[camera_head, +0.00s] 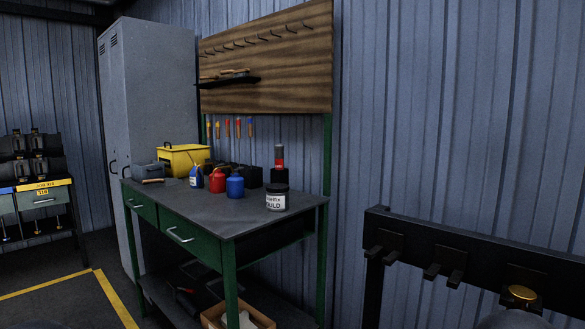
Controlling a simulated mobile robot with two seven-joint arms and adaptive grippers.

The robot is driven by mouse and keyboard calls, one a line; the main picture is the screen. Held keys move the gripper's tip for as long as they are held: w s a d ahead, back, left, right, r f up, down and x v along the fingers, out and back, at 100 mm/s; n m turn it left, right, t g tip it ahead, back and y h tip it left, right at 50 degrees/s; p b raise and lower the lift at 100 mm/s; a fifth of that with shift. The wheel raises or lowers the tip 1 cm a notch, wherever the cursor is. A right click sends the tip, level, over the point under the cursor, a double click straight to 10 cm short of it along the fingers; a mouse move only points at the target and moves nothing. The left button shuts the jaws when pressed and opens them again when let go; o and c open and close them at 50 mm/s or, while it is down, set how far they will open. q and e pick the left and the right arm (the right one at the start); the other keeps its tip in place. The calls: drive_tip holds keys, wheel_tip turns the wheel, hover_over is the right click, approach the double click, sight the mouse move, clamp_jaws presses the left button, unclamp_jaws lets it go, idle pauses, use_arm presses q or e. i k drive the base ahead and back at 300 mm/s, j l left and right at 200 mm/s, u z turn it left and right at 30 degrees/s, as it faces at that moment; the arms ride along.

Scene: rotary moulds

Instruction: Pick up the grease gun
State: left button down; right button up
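I cannot tell for certain which thing is the grease gun. An upright black and red cylinder (279,158) stands at the back right of the green workbench (225,218), in or on a black block (279,175); it may be the grease gun. A small dark item with red on it (185,291) lies on the bench's lower shelf, too dark to make out. Neither of my grippers is in view.
The bench top also holds a yellow toolbox (184,161), a blue-and-white can (196,178), red (217,181) and blue (235,187) containers and a labelled jar (276,198). A black rack (470,252) stands at right, a grey locker (150,110) behind the bench.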

sight(279, 148)
drive_tip(key=i+j+z, duration=0.2)
drive_tip(key=z, duration=0.2)
drive_tip(key=i+j+z, duration=0.15)
drive_tip(key=j+z, duration=0.2)
drive_tip(key=j, duration=0.15)
drive_tip(key=i+j+z, duration=0.1)
drive_tip(key=j+z, duration=0.65)
